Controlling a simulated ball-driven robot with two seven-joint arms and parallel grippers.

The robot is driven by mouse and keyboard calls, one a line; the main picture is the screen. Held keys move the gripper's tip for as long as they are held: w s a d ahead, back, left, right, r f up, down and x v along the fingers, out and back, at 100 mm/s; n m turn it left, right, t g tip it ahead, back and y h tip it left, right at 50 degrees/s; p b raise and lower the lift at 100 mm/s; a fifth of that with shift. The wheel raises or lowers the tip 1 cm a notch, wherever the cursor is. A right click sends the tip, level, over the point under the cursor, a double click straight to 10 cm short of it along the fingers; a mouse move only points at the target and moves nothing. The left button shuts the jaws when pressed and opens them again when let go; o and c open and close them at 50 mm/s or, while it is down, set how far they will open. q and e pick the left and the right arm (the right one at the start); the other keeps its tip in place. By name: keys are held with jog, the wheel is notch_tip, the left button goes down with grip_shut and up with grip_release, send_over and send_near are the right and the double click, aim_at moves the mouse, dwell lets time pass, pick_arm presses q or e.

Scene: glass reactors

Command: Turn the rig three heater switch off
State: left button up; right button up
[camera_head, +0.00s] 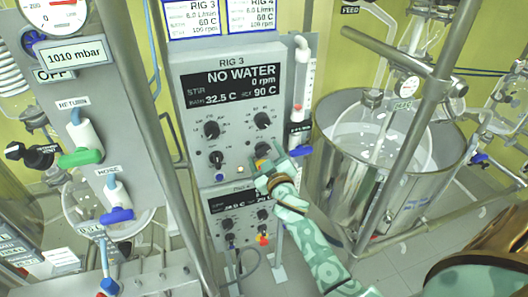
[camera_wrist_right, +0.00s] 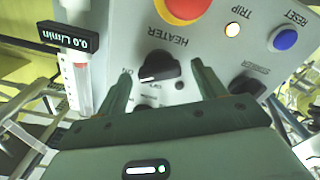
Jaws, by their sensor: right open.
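The rig three panel (camera_head: 272,88) is grey, with a dark display reading NO WATER, 0 rpm, 32.5 C and 90 C. In the right wrist view the heater switch (camera_wrist_right: 160,66) is a black knob labelled HEATER, with a white mark at its left end. The small position labels are partly readable, and I cannot tell surely which one the mark meets. My right gripper (camera_wrist_right: 161,76) is open, one finger on each side of the knob; contact is unclear. In the head view my right gripper (camera_head: 268,172) is at the panel's lower right and hides the switch. My left gripper is not in view.
A red stop button on yellow (camera_wrist_right: 185,8), a lit trip lamp (camera_wrist_right: 234,30), a blue reset button (camera_wrist_right: 285,38) and another black knob (camera_wrist_right: 247,85) sit near the switch. A flowmeter (camera_head: 301,95) stands beside the panel. A steel vessel (camera_head: 345,190) is at right.

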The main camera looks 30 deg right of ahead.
jog(key=shift+s+a, duration=0.1)
jog(key=shift+c, duration=0.3)
jog(key=c, duration=0.9)
jog(key=shift+c, duration=0.2)
jog(key=shift+n, duration=1)
jog(key=n, duration=0.3)
jog(key=shift+n, duration=0.3)
jog(key=n, duration=0.6)
jog(key=shift+f+b, duration=0.15)
jog(key=shift+b, duration=0.15)
jog(key=shift+n, duration=0.3)
